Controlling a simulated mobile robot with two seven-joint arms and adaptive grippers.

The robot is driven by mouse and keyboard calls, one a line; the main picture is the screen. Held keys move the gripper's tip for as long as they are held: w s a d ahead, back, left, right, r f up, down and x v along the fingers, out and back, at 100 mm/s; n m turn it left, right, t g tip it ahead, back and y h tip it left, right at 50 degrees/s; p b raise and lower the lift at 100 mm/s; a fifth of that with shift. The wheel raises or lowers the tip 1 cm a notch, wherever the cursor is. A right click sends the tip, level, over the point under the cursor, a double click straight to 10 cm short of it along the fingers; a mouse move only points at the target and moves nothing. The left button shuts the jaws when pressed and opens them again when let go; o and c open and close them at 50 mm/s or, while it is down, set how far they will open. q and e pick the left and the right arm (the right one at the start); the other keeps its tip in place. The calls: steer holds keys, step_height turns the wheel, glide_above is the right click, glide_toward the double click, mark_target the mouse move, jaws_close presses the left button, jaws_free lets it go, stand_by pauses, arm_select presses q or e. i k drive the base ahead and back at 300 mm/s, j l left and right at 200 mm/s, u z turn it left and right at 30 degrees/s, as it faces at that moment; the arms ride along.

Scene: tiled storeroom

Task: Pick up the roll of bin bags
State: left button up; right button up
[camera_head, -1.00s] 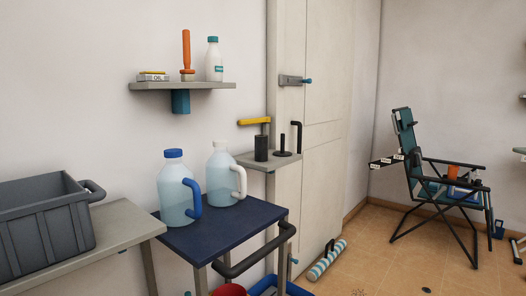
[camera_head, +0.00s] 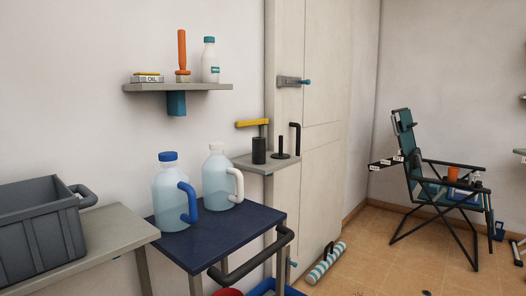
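No thing in view is plainly marked as the roll of bin bags. A plain black cylinder (camera_head: 259,150) stands upright on a small grey shelf (camera_head: 252,165) by the door and could be it. A teal-and-white striped roll (camera_head: 326,263) lies on the floor by the door; I cannot tell what it is. Neither of my grippers is in view.
A blue-topped table (camera_head: 225,236) holds two jugs, one blue-capped (camera_head: 170,200), one white-capped (camera_head: 217,180). A grey crate (camera_head: 38,230) sits on a bench at left. A folding chair (camera_head: 420,170) stands at right. Tiled floor (camera_head: 385,240) is open between door and chair.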

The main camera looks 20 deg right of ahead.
mark_target(259, 143)
steer(key=i+l, duration=0.1)
steer(key=l, duration=0.45)
steer(key=i+l+u, duration=0.1)
steer(key=l, duration=0.45)
steer(key=i+l+u, duration=0.2)
steer(key=l, duration=0.9)
steer(key=i+l+u, duration=0.15)
steer(key=l, duration=1)
steer(key=l+u, duration=0.2)
steer(key=l, duration=0.9)
steer(key=l+u, duration=0.1)
steer(key=l, duration=0.45)
steer(key=k+l, duration=0.15)
steer(key=l, duration=0.45)
steer(key=i+u, duration=0.05)
